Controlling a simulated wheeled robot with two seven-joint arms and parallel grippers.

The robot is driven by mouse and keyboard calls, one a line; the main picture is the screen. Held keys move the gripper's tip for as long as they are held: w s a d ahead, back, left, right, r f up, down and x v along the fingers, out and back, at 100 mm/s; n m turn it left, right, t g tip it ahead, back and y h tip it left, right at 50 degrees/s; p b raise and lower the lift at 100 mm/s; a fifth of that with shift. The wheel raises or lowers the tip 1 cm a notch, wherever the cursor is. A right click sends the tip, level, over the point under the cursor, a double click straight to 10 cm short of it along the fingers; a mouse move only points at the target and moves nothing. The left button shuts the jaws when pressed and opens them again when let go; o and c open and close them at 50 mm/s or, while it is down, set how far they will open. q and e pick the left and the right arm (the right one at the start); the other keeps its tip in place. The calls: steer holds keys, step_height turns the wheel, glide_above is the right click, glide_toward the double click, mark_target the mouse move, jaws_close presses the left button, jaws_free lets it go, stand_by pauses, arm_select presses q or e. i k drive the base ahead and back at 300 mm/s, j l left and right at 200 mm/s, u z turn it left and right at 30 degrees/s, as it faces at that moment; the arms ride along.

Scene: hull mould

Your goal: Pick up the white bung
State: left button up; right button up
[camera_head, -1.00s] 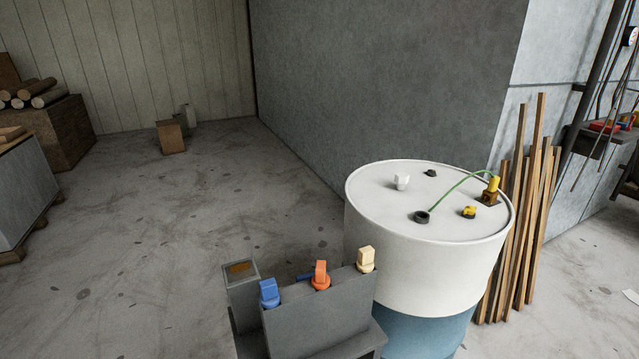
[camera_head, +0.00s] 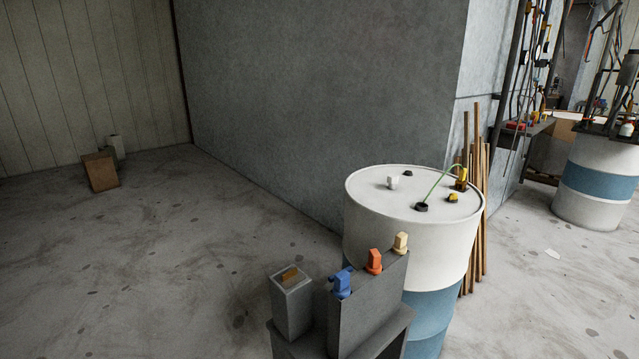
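The white bung (camera_head: 392,182) is a small pale piece standing on the left part of the top of a white and blue drum (camera_head: 408,240). Nothing touches it and its top is in plain view. Neither of my grippers shows in the head view.
The drum top also bears a yellow piece (camera_head: 453,197), black fittings (camera_head: 421,207) and a green tube. A grey stand (camera_head: 368,303) in front holds blue, orange and cream pieces, beside a grey box (camera_head: 290,300). Wooden strips (camera_head: 477,215) lean behind.

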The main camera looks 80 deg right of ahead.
mark_target(393, 180)
steer(key=i+l+z, duration=0.2)
steer(key=i+z, duration=0.65)
steer(key=i+j+z, duration=0.1)
steer(key=i+z, duration=0.35)
steer(key=i+l+z, duration=0.15)
steer(key=i+z, duration=0.6)
steer(key=i, duration=0.2)
steer(key=i+j+z, duration=0.1)
steer(key=i+z, duration=0.25)
steer(key=i, duration=0.15)
steer(key=i+j+z, duration=0.25)
steer(key=i+z, duration=0.15)
steer(key=i+j+z, duration=0.35)
steer(key=i+j, duration=0.05)
steer(key=i, duration=0.05)
